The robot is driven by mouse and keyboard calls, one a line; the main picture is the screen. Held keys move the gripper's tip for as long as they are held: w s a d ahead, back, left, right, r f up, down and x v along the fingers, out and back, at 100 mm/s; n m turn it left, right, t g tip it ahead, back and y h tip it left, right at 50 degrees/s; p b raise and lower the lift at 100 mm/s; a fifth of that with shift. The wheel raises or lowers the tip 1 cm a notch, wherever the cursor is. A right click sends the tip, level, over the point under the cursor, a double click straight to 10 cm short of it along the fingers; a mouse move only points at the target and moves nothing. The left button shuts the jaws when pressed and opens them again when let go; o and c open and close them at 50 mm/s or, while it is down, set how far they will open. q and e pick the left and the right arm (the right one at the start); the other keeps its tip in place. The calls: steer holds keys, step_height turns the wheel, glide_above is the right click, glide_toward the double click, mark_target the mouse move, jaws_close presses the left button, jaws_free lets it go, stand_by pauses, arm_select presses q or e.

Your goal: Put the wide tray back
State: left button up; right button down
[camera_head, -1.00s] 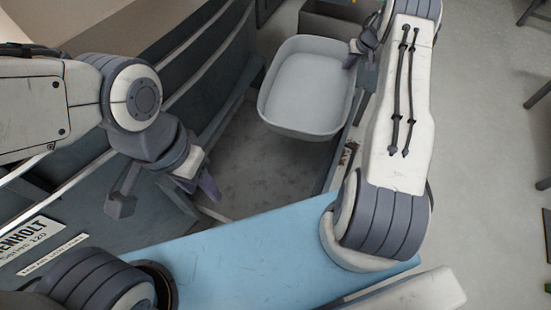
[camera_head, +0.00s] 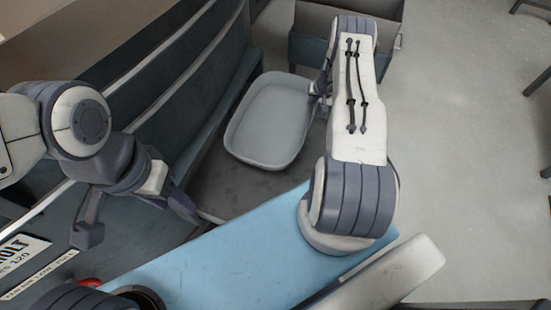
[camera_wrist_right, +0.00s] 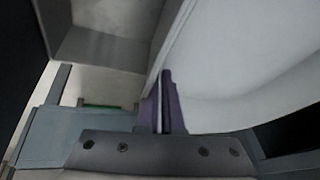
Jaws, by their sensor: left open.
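The wide tray (camera_head: 268,122) is pale grey with rounded corners and a low rim. It appears over the dark floor of the bay beside the grey panels, and I cannot tell whether it rests there. My right gripper (camera_head: 317,95) is at its right rim. In the right wrist view, the purple fingers (camera_wrist_right: 161,105) are closed around the thin wall of the wide tray (camera_wrist_right: 245,65). My left gripper (camera_head: 140,218) is open and empty, lower left of the tray and apart from it.
Slanted dark grey panels (camera_head: 165,100) line the left side of the bay. A light blue surface (camera_head: 225,258) lies in front. A grey bin (camera_head: 305,20) stands behind the tray. Open floor (camera_head: 465,170) lies to the right.

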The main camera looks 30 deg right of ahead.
mark_target(313, 108)
steer(key=shift+s+a+f+b, duration=0.25)
steer(key=shift+s+f+b, duration=0.2)
steer(key=shift+s+b, duration=0.2)
steer(key=shift+s+a+f+b, duration=0.2)
steer(key=shift+s+f+b, duration=0.3)
steer(key=shift+b, duration=0.15)
steer(key=s+a+f+b, duration=0.1)
steer(key=s+b, duration=0.1)
steer(key=b, duration=0.1)
steer(key=s+a+f+b, duration=0.2)
steer(key=b, duration=0.1)
steer(key=s+a+f+b, duration=0.1)
steer(key=s+f+b, duration=0.1)
steer(key=b, duration=0.1)
steer(key=shift+s+a, duration=0.25)
steer(key=shift+s, duration=0.1)
steer(key=shift+s+a+b, duration=0.25)
steer(key=shift+s+b, duration=0.1)
steer(key=shift+s, duration=0.1)
step_height(313, 108, down, 4)
steer(key=shift+f+b, duration=0.1)
steer(key=shift+b, duration=1)
steer(key=c, duration=1.1)
jaws_free()
steer(key=shift+o, duration=0.2)
